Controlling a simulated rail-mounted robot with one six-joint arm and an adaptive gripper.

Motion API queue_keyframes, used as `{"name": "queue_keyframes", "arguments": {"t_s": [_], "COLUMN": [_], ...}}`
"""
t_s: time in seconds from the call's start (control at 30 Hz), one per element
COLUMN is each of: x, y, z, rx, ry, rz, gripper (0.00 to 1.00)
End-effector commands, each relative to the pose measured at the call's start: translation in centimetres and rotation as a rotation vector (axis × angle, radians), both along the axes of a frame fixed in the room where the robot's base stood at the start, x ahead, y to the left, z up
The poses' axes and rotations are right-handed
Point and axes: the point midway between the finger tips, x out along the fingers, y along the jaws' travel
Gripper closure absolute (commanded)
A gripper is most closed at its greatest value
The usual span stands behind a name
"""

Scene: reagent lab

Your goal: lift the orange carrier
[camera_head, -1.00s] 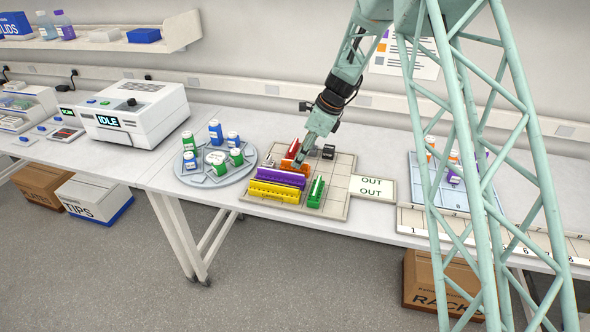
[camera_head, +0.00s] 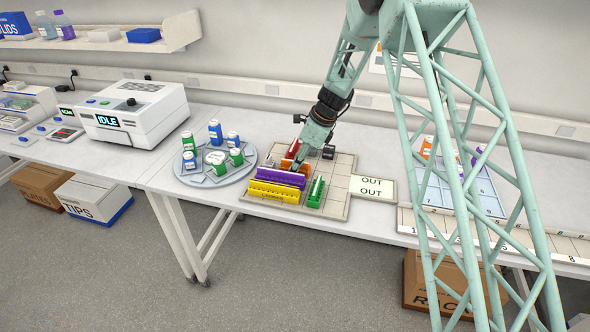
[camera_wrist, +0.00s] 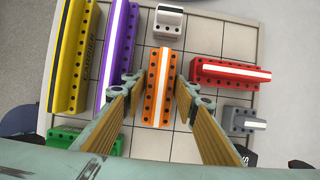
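The orange carrier (camera_wrist: 158,95) is a narrow block with a white strip along its top and dark holes at its sides. In the wrist view it lies between the two fingers of my gripper (camera_wrist: 158,80). The fingers are apart, one on each long side, with a gap visible on both sides. In the head view my gripper (camera_head: 297,164) is down at the orange carrier (camera_head: 284,164), which is partly hidden behind the purple carrier and the gripper.
The gridded tray (camera_head: 340,172) also holds a purple carrier (camera_wrist: 118,45) and yellow carrier (camera_wrist: 72,55) to the left, a red carrier (camera_wrist: 228,74) to the right, and green, white and grey ones. A round rack (camera_head: 248,172) stands left of the tray.

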Motion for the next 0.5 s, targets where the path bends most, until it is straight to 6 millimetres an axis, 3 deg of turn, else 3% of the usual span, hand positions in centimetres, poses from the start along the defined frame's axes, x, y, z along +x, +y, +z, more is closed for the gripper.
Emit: {"name": "queue_keyframes", "arguments": {"t_s": [0.2,0.37,0.5], "x": [-0.01,-0.01,0.00], "y": [0.00,0.00,0.00], "z": [0.01,0.01,0.03], "rx": [0.000,0.000,0.000], "ry": [0.000,0.000,0.000], "rz": [0.000,0.000,0.000], "gripper": [0.73,0.87,0.88]}}
